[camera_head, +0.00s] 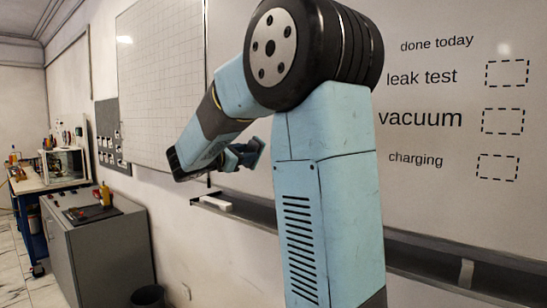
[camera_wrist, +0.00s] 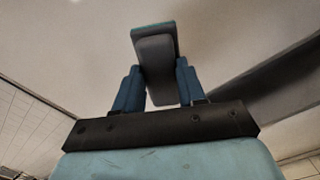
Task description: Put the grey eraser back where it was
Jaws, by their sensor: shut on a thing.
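The grey eraser (camera_wrist: 157,68) is a dark grey block with a teal edge. It stands between the two blue fingers of my gripper (camera_wrist: 158,84) in the wrist view, and the fingers are shut on it. In the head view my gripper (camera_head: 243,154) is left of the upright arm link, in front of the whiteboard (camera_head: 430,180) and above its ledge. The eraser is too small there to tell clearly from the fingers. The dark ledge (camera_head: 262,213) runs along the board's lower edge, partly hidden by my arm.
A white object (camera_head: 216,203) lies on the ledge's left end, and a small pale one (camera_head: 466,271) stands at the right. A grey cabinet (camera_head: 105,250), a workbench (camera_head: 35,182) and a black bin (camera_head: 147,297) are at left. The board has handwriting-like labels and dashed boxes (camera_head: 502,121).

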